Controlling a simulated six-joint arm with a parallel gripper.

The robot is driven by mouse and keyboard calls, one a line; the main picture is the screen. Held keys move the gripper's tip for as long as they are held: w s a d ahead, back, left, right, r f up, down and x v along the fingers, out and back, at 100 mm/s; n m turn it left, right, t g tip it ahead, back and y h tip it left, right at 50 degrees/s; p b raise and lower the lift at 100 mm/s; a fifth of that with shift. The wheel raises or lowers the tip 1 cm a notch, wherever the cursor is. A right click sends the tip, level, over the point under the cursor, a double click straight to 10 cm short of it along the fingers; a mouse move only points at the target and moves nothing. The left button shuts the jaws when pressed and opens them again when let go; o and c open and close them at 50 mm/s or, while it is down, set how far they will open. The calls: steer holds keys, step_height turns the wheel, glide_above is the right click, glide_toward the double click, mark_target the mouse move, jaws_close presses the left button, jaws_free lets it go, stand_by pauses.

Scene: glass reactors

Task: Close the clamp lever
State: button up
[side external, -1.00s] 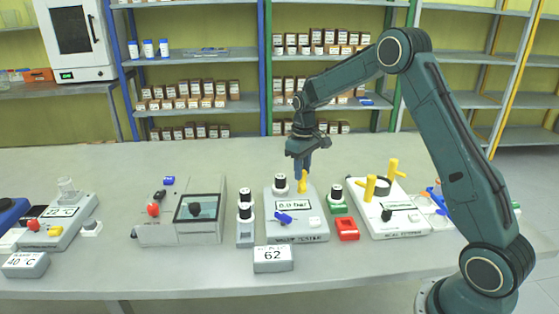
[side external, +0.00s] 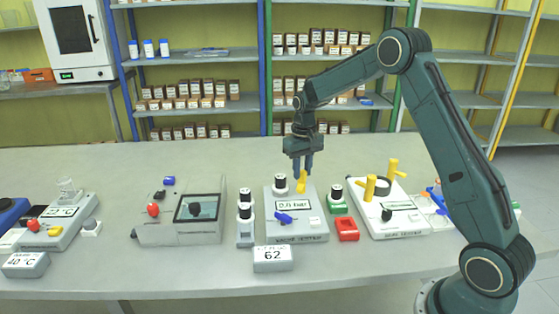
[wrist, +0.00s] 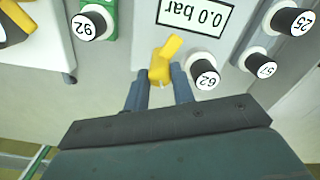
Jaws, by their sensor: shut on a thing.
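The yellow clamp lever (side external: 301,182) stands at the back right of the white and grey tester (side external: 312,238) with the "0.0 bar" display. The lever also shows in the wrist view (wrist: 161,66), bent, with its upper part leaning toward the display (wrist: 194,14). My gripper (side external: 303,168) points down over the lever. In the wrist view its two fingers (wrist: 160,84) stand on either side of the lever's near part and are shut on it. A black-capped vial marked 62 (wrist: 204,76) sits close beside the right finger.
A vial (side external: 280,183) stands just left of the lever. A red block (side external: 347,229) and another tester with yellow handles (side external: 390,217) are to the right. The table behind is clear.

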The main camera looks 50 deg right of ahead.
mark_target(302, 172)
steer(key=m, duration=1.3)
steer(key=shift+m, duration=0.4)
steer(key=shift+r, duration=0.1)
steer(key=o, duration=1)
step_height(302, 172, up, 14)
stand_by(0.3)
stand_by(0.4)
